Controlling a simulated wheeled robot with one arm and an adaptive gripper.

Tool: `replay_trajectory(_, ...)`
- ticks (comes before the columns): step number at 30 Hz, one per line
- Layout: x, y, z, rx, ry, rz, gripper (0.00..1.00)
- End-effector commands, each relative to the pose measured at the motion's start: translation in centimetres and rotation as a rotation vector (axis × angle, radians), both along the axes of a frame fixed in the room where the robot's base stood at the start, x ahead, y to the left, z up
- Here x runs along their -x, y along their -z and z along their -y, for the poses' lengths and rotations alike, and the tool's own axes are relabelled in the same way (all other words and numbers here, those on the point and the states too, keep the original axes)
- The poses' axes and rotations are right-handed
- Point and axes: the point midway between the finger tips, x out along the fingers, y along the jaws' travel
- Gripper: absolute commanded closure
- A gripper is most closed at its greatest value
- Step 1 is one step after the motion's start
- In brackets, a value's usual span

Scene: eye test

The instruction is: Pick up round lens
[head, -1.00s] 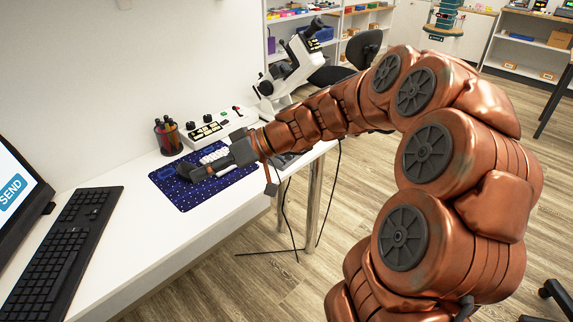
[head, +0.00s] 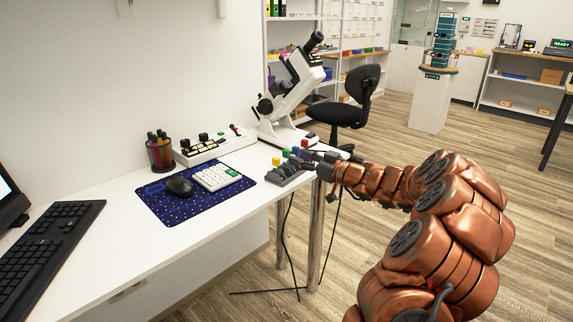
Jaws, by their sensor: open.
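I cannot make out a round lens in the head view. My gripper (head: 309,161) is at the right end of the white desk, beside a small dark grey holder (head: 286,175) with several coloured pieces at it. Green, yellow, blue and red pieces show there. The dark fingers are small in the picture and partly merge with the holder, and nothing is seen held between them. I cannot tell whether they touch the holder. My arm reaches in from the lower right.
A white microscope (head: 291,96) stands behind the holder. A control box (head: 213,146), pen cup (head: 160,154), mouse (head: 179,187), keypad (head: 215,177) and blue mat (head: 166,208) lie to the left. A keyboard (head: 45,247) is nearer. An office chair (head: 338,113) stands beyond the desk.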

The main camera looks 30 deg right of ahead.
Motion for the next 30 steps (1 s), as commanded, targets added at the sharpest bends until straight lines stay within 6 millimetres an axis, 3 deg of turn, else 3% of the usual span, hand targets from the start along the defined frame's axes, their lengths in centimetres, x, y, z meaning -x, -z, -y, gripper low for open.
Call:
replay_trajectory(15,-4.5,-0.7,-2.0,0.001,-0.001,-0.002,0.54)
replay_trajectory(25,-5.0,-0.8,-2.2,0.000,0.000,0.001,0.54)
replay_trajectory(30,-5.0,-0.8,-2.2,0.000,0.000,0.000,0.71)
